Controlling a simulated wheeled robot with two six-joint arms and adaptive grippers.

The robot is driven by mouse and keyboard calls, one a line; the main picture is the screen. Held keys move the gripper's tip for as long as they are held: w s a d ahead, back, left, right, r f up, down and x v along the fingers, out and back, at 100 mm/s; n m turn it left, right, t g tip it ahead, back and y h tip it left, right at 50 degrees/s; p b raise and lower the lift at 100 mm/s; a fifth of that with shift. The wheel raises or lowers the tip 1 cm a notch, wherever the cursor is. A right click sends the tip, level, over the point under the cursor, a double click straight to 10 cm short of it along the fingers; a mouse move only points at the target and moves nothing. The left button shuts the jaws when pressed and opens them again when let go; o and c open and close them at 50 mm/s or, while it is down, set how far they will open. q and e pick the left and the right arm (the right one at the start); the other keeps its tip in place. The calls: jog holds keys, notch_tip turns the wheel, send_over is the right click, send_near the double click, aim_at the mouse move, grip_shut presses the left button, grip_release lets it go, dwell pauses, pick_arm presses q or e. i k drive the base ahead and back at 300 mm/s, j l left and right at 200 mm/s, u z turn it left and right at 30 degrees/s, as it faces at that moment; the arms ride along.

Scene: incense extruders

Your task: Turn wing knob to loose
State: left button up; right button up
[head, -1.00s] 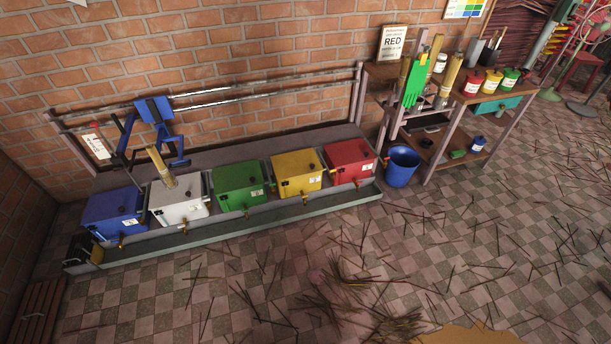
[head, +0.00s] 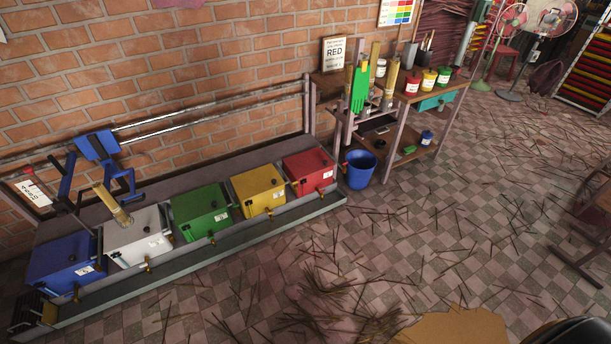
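A row of coloured boxes stands on a low grey bench along the brick wall: a blue box (head: 62,262), a white box (head: 138,240), a green box (head: 203,211), a yellow box (head: 259,189) and a red box (head: 309,170). Small brass fittings, such as the one below the white box (head: 148,265), stick out at their fronts. I cannot tell which part is the wing knob. A blue bracket (head: 97,146) stands at the rail behind the blue and white boxes. A bamboo tube (head: 112,205) leans on the white box. Neither gripper is in view.
A blue bucket (head: 359,172) stands on the floor right of the bench. Beside it is a wooden shelf (head: 405,92) with jars, tubes and a green glove (head: 359,90). Fans (head: 551,18) stand at the back right. Thin sticks litter the checkered floor (head: 420,230), which is otherwise largely open.

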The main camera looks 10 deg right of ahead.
aim_at(63, 213)
jog(key=u, duration=1.3)
jog(key=i+j, duration=0.2)
jog(key=j, duration=0.15)
jog(key=i+j+z, duration=0.1)
jog(key=i+j, duration=0.3)
jog(key=j, duration=0.25)
jog(key=i+j+z, duration=0.1)
jog(key=j, duration=0.25)
jog(key=i+j, duration=0.25)
jog(key=j, duration=0.15)
jog(key=i+j, duration=0.2)
jog(key=j, duration=0.15)
jog(key=i+j+z, duration=0.1)
jog(key=j, duration=0.25)
jog(key=i, duration=0.05)
